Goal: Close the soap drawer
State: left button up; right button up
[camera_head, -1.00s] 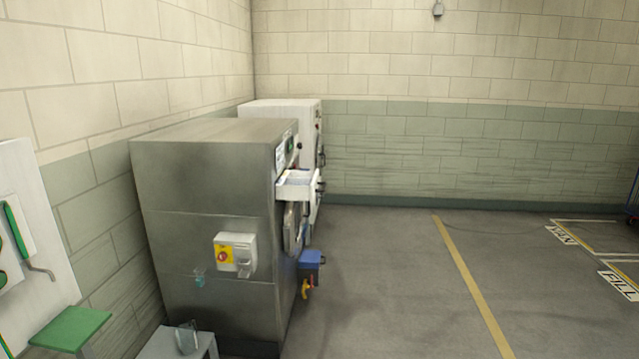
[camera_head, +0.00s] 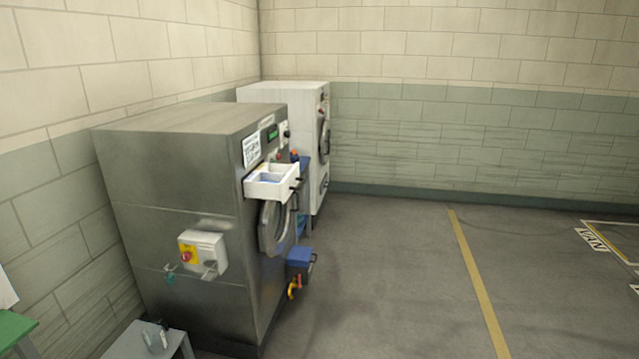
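The white soap drawer (camera_head: 270,184) sticks out from the upper front of the grey steel washing machine (camera_head: 180,170). It is pulled open, and its compartments show from above. A small dark handle (camera_head: 297,184) is on its front. The round door (camera_head: 272,228) of the machine is below the drawer and stands out from the front. Neither of my grippers shows in the head view.
A white machine (camera_head: 310,130) stands behind the steel one. A blue box (camera_head: 299,258) is low at the steel machine's front. A grey stool (camera_head: 135,342) and a green-topped one (camera_head: 12,328) are at lower left. The floor (camera_head: 390,270) to the right is clear.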

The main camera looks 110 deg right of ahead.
aim_at(269, 181)
jog(key=z, duration=3.4)
jog(key=i+l+z, duration=0.2)
jog(key=i+l, duration=0.1)
jog(key=i, duration=1.25)
